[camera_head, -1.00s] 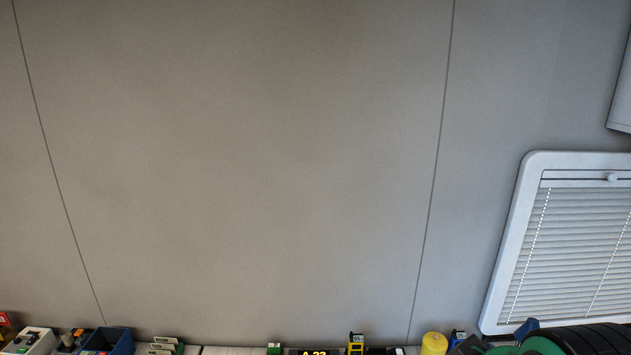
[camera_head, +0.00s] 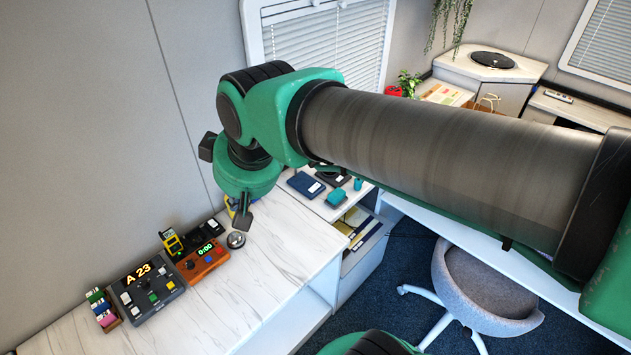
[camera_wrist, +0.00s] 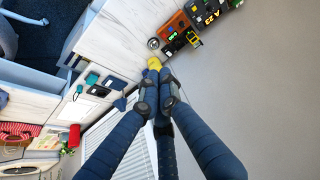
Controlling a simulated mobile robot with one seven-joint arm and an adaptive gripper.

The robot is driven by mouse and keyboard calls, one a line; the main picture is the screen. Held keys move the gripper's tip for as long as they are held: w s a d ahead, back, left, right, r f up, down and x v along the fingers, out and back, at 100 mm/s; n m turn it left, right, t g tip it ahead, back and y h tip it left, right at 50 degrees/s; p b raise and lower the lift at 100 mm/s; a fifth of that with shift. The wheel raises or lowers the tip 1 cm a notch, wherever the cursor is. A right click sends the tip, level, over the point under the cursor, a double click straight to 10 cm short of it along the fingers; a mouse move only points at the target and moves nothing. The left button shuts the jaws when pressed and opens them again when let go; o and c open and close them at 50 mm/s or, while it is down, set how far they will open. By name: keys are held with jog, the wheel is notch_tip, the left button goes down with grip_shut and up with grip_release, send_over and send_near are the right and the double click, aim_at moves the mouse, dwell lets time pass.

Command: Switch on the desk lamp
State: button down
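I cannot make out a desk lamp for certain in either view. My gripper (camera_wrist: 157,92) points away from the wrist camera, its dark fingers close together with a narrow gap; nothing is clearly held. A yellow object (camera_wrist: 155,63) shows just beyond the fingertips in the wrist view. A small round metal item (camera_head: 236,239) sits on the counter near the gripper.
An orange device (camera_head: 203,261) and a dark button box reading A 23 (camera_head: 147,290) stand left on the counter. A blue case (camera_head: 306,184) lies on the lower desk behind. A grey chair (camera_head: 480,287) stands on the carpet. The counter's front is clear.

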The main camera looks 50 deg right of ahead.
jog(key=w+d+f+g+b, duration=0.1)
jog(key=w+d+f, duration=0.4)
jog(key=w+d, duration=0.6)
jog(key=w+d+f+b, duration=0.1)
jog(key=w+d+f, duration=0.5)
jog(key=w+d, duration=0.55)
jog(key=w+d+f+b, duration=0.1)
jog(key=w+d+f, duration=0.2)
jog(key=d+f, duration=2.1)
jog(key=d, duration=0.4)
jog(key=shift+w+g, duration=0.15)
jog(key=shift+g, duration=0.25)
jog(key=shift+f, duration=0.2)
jog(key=b, duration=0.3)
send_over(315, 184)
jog(key=s, duration=0.1)
jog(key=f, duration=1.1)
jog(key=shift+a+f, duration=0.3)
jog(key=shift+a, duration=0.1)
jog(key=shift+d+f, duration=0.15)
jog(key=shift+f, duration=0.7)
